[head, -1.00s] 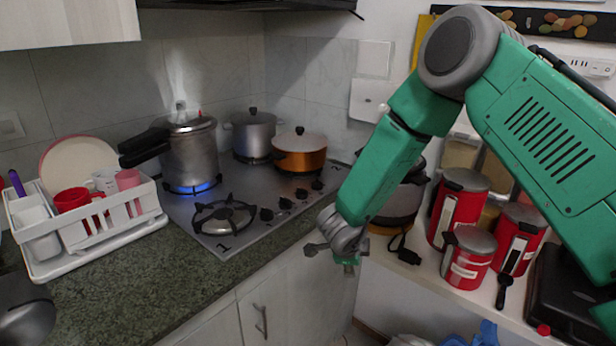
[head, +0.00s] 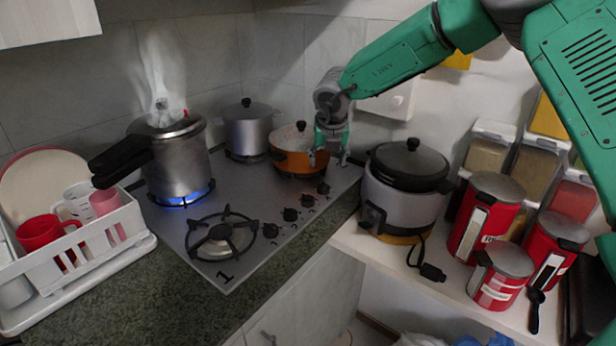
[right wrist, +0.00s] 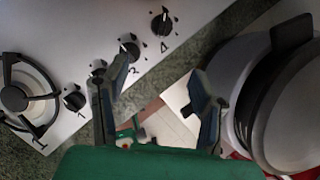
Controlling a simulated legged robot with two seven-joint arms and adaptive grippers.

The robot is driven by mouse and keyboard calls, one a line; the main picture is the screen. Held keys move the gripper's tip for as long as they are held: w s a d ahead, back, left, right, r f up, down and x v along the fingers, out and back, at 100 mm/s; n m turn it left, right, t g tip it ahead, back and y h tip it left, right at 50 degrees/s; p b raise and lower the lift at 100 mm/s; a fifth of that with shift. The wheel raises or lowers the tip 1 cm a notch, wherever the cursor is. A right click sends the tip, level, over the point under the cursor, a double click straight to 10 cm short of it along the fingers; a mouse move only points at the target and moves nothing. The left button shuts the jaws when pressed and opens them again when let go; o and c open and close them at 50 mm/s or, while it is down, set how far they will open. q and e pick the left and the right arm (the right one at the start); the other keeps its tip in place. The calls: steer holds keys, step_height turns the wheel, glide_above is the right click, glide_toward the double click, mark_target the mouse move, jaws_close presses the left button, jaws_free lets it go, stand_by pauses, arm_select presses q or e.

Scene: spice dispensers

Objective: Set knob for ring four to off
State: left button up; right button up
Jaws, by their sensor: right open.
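The knob marked 4 (right wrist: 161,25) is black and sits at the far end of the row on the steel hob. In the head view it appears as the farthest knob (head: 323,188). Its exact setting cannot be made out. My right gripper (head: 330,157) is open and empty above the hob's right edge, in front of the orange pot (head: 292,163). In the right wrist view its spread fingers (right wrist: 157,85) are apart from the knob, which lies beyond and above them. My left gripper is out of view.
A pressure cooker (head: 178,170) steams over a blue flame. A silver pot (head: 248,133) stands behind. Other knobs (head: 290,214) line the hob edge. A rice cooker (head: 402,195) stands close right, with red canisters (head: 483,225) beyond. A dish rack (head: 88,255) is at left.

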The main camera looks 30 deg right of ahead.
steer(key=w+d+f, duration=0.1)
steer(key=d+f, duration=0.1)
steer(key=d, duration=0.1)
glide_above(322, 186)
steer(key=s+a, duration=0.2)
step_height(322, 186, down, 5)
steer(key=shift+a+f+p, duration=0.1)
steer(key=shift+f+p, duration=0.05)
steer(key=shift+p, duration=0.2)
steer(key=x, duration=0.3)
steer(key=d+f, duration=0.3)
steer(key=shift+w+d, duration=0.25)
steer(key=shift+d, duration=0.15)
steer(key=a, duration=0.1)
steer(key=a+r, duration=0.1)
steer(key=a, duration=0.1)
steer(key=shift+w, duration=0.1)
steer(key=c, duration=1.1)
steer(key=shift+d, duration=0.8)
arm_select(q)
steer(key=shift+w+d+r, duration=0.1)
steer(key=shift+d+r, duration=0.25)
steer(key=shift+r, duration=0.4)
arm_select(e)
steer(key=shift+a, duration=0.4)
